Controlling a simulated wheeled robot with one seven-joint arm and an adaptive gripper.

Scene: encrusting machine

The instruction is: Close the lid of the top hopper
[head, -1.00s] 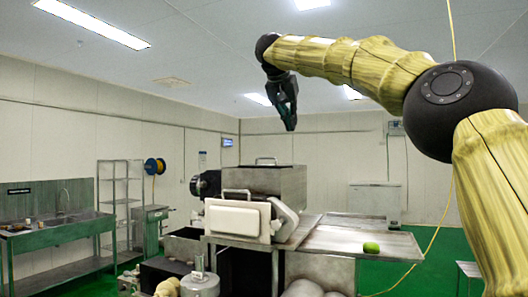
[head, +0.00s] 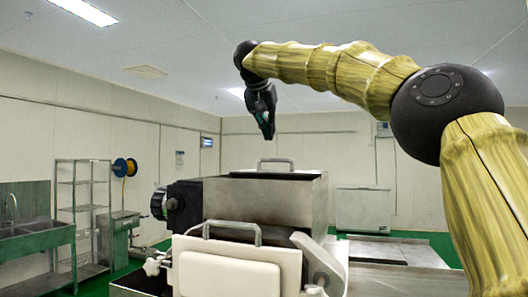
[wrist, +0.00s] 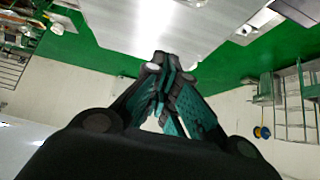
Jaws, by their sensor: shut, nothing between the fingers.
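The top hopper (head: 265,201) is a grey metal box on top of the machine, in the middle of the head view. A metal bar handle (head: 275,161) rises above its top, and a dark strip runs along the top edge. I see the top nearly edge-on, so I cannot tell how the lid sits. My gripper (head: 268,132) points down, apart from the hopper and above the handle in the picture. In the wrist view its dark and teal fingers (wrist: 163,62) meet at the tips, with nothing between them. A broad grey metal surface (wrist: 165,25) lies beyond them.
A white block with its own handle (head: 228,275) stands in front of the hopper, with a grey lever part (head: 316,262) at its right. A black knob (head: 160,203) sticks out at left. A flat metal table (head: 390,250) extends right. A shelf rack (head: 82,205) stands far left.

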